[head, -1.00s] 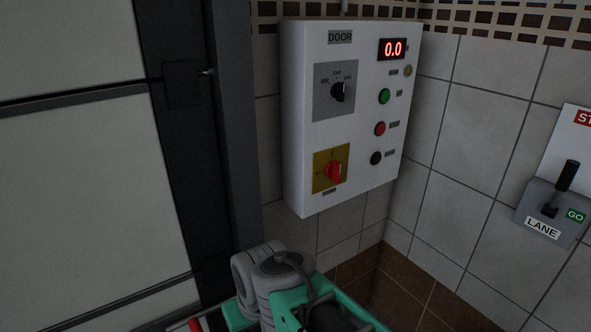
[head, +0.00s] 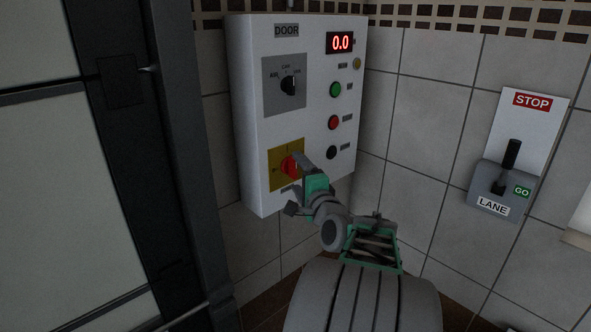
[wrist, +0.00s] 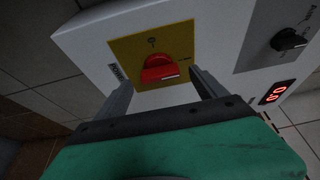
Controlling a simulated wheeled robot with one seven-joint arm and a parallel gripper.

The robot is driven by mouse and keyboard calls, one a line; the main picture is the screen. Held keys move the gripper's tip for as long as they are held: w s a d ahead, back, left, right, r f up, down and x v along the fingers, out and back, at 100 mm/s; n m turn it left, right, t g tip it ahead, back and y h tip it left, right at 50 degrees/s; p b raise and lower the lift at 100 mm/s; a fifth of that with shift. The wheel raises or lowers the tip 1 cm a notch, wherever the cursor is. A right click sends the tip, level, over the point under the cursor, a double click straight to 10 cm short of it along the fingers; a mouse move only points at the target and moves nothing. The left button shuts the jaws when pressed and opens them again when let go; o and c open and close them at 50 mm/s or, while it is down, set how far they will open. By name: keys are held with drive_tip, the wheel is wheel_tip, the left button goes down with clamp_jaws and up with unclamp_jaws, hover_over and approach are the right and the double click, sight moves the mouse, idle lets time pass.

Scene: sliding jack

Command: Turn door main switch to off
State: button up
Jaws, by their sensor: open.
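The door main switch is a red rotary knob (head: 290,167) on a yellow plate (head: 274,178), low on the white DOOR control box (head: 249,120). In the wrist view the red knob (wrist: 160,69) sits on its yellow plate (wrist: 128,48), between and beyond my two fingers. My gripper (wrist: 163,88) is open and empty, with one finger on each side of the knob. I cannot tell whether either finger touches it. In the head view my gripper (head: 297,180) is at the box front and partly covers the plate and knob.
The box also carries a black selector (head: 289,86), a green button (head: 335,90), a red button (head: 333,122), a black button (head: 331,152) and a red 0.0 display (head: 340,43). A LANE lever (head: 510,155) is on the right wall. A dark door frame (head: 190,130) stands left.

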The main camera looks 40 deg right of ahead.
sight(292, 167)
drive_tip(key=shift+x, duration=1.45)
drive_tip(key=shift+c, duration=0.4)
drive_tip(key=c, duration=1.3)
